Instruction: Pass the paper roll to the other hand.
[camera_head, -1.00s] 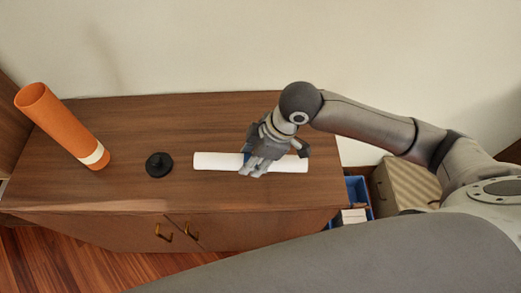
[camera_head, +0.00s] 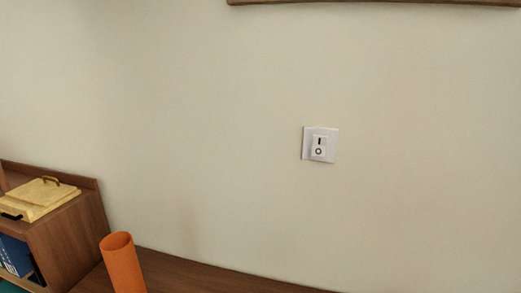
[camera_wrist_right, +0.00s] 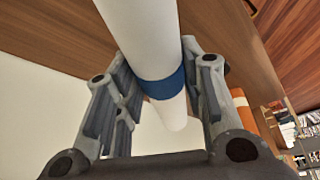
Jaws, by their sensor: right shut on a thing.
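The paper roll (camera_wrist_right: 145,35) is white with a blue band (camera_wrist_right: 161,86) around it. It shows only in the right wrist view, running from the top edge down between the fingers. My right gripper (camera_wrist_right: 160,90) is shut on the roll near the blue band, with a finger on each side. The head view shows neither gripper nor the roll. My left gripper is in neither current view.
An orange tube (camera_head: 122,264) stands on the wooden cabinet top (camera_head: 200,277) at the bottom of the head view. A wooden shelf unit (camera_head: 75,235) with a yellow box (camera_head: 38,198) is at left. A switch plate (camera_head: 320,145) is on the wall.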

